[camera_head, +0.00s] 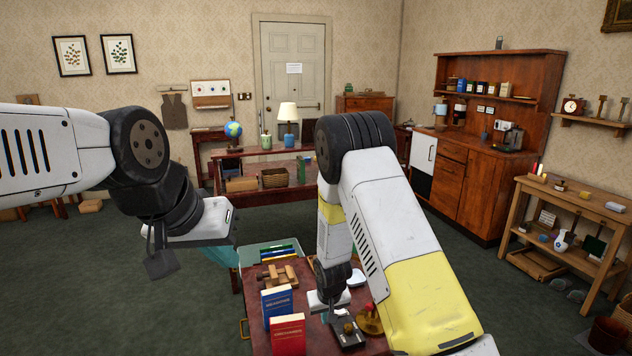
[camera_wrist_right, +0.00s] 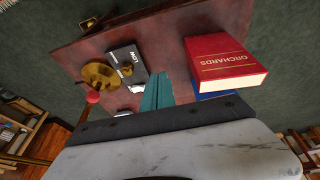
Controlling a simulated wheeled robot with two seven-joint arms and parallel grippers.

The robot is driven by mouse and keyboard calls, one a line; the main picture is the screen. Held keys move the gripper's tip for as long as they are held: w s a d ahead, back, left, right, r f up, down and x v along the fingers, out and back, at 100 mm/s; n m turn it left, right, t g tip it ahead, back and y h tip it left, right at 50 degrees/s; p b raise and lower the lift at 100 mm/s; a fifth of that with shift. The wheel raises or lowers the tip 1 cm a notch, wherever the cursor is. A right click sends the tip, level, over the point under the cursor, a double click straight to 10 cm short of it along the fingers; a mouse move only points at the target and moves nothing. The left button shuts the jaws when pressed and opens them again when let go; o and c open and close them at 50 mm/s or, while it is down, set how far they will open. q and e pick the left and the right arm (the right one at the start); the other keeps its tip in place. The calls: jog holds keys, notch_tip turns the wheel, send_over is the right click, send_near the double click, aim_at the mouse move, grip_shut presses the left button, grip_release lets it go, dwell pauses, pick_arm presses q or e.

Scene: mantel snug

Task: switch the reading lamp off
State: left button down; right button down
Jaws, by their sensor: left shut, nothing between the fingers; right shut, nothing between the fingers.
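A round brass piece with a red knob (camera_wrist_right: 100,75) sits beside the box. Floor is open at left.

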jog(key=s+d+r+m+y, duration=0.1)
jog(key=s+d+r, duration=0.1)
jog(key=r, duration=0.7)
jog(key=s+d+r+t, duration=0.1)
jog(key=s+d+r, duration=0.1)
jog(key=r, duration=0.7)
jog(key=s+d+r+m+y, duration=0.1)
jog(key=s+d+r, duration=0.15)
jog(key=r, duration=0.65)
jog(key=s+d+r, duration=0.2)
jog(key=s+r, duration=0.4)
jog(key=s, duration=0.3)
jog(key=s+d+r+t, duration=0.1)
jog(key=s+d+r, duration=0.1)
jog(key=s+r, duration=0.4)
jog(key=s, duration=0.4)
jog(key=shift+d+r+t, duration=0.25)
jog(key=shift+d+t, duration=0.05)
jog(key=shift+d, duration=0.05)
